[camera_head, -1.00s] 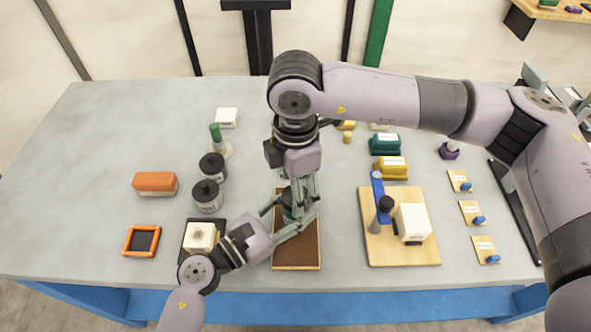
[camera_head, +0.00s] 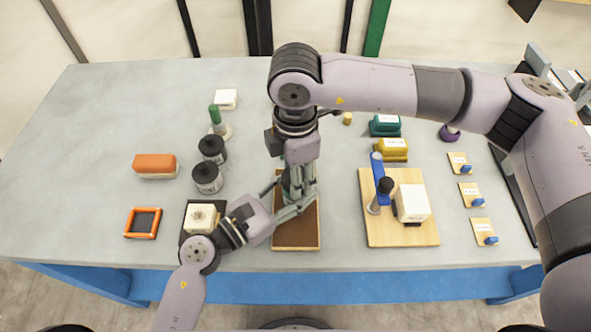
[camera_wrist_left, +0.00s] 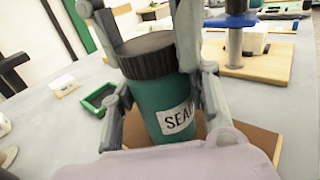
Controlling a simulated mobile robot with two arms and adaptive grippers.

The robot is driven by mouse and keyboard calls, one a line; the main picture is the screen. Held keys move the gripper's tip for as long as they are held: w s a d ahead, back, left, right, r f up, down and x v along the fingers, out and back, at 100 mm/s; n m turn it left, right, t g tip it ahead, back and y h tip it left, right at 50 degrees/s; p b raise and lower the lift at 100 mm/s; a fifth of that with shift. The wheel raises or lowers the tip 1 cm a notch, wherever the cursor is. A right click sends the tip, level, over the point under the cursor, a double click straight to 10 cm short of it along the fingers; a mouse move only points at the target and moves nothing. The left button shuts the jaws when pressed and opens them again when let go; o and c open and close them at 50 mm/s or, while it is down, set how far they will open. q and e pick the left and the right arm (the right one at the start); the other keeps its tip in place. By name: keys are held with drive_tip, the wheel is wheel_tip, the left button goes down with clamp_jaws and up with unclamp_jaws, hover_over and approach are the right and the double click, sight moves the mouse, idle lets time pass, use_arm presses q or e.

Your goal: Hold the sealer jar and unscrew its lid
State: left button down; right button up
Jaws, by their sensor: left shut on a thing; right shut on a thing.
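The sealer jar (camera_wrist_left: 168,107) is green with a white label reading "SEAL" and a ribbed black lid (camera_wrist_left: 146,56). It stands over a shallow brown tray (camera_head: 295,235), and the lid sits on top of it. My left gripper (camera_wrist_left: 165,105) comes from the side and is shut around the jar's body. My right gripper (camera_head: 298,190) points straight down from above and is shut on the lid, with a finger on either side. In the head view the jar is mostly hidden by my grippers.
To the right is a wooden board (camera_head: 400,233) with a white block and a blue-armed stand.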

drive_tip(key=c, duration=0.4)
drive_tip(key=n, duration=0.5)
drive_tip(key=shift+n, duration=0.4)
drive_tip(key=n, duration=1.6)
drive_tip(key=shift+r, duration=0.1)
drive_tip(key=n, duration=0.7)
drive_tip(key=shift+n, duration=0.4)
drive_tip(key=n, duration=1.8)
drive_tip(key=shift+r, duration=0.1)
drive_tip(key=n, duration=0.6)
drive_tip(key=shift+n, duration=0.3)
